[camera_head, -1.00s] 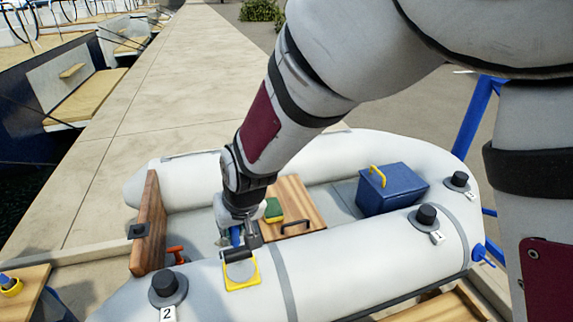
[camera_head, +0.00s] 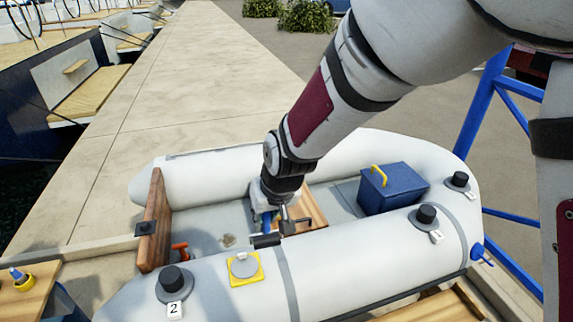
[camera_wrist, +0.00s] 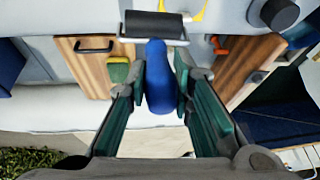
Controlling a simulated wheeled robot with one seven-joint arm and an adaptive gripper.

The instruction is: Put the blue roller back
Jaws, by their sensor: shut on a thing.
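The blue roller has a blue handle (camera_wrist: 160,85) and a black roller head (camera_wrist: 153,25) on a metal frame. My gripper (camera_wrist: 160,80) is shut on the handle, with a green-lined finger on each side. My gripper (camera_head: 268,212) partly hides the handle there. Its height above the boat is hard to tell.
The white inflatable boat (camera_head: 345,255) holds a wooden seat (camera_head: 312,206), a blue box (camera_head: 400,190) and a red-orange item (camera_head: 180,250). A green-yellow sponge (camera_wrist: 118,70) lies on the seat. Black valves (camera_head: 426,215) rise from the tube. A wooden table (camera_head: 30,304) stands left.

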